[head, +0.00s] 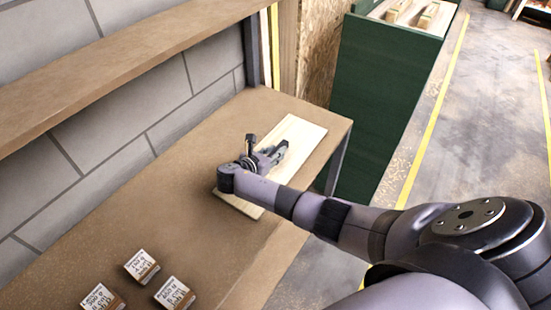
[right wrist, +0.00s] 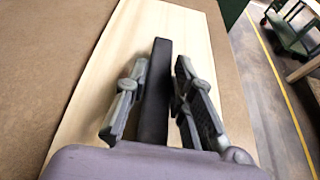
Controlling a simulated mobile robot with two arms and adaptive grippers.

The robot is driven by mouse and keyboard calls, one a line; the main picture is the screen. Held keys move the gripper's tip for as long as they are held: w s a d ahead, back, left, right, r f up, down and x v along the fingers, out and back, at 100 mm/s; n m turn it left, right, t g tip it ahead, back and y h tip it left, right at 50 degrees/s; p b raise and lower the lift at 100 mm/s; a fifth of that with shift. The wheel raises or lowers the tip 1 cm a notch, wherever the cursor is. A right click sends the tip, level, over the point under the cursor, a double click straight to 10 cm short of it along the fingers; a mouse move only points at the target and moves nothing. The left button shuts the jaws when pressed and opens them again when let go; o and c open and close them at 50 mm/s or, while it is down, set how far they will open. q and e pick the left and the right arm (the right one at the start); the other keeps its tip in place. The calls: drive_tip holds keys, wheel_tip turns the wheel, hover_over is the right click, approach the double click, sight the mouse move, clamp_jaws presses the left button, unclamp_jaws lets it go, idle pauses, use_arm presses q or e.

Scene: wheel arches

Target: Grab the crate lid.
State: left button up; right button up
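The crate lid is a pale, flat wooden board (head: 300,132) lying on the brown bench toward its far end. In the right wrist view the lid (right wrist: 95,95) fills the middle, with a dark bar (right wrist: 156,90) standing along it, which looks like its handle. My right gripper (head: 272,154) is low over the lid. In the right wrist view my right gripper (right wrist: 161,66) is open, one finger on each side of the dark bar, with gaps showing. Whether the fingers touch the board is unclear. My arm hides part of the lid. My left gripper is not in view.
Several small labelled blocks (head: 142,266) sit at the near end of the bench (head: 205,225). A shelf (head: 110,65) runs along the wall above. A dark green cabinet (head: 385,95) stands beyond the bench.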

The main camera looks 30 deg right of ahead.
clamp_jaws()
idle(0.3)
drive_tip(key=shift+w+r, duration=0.1)
drive_tip(key=shift+r, duration=0.1)
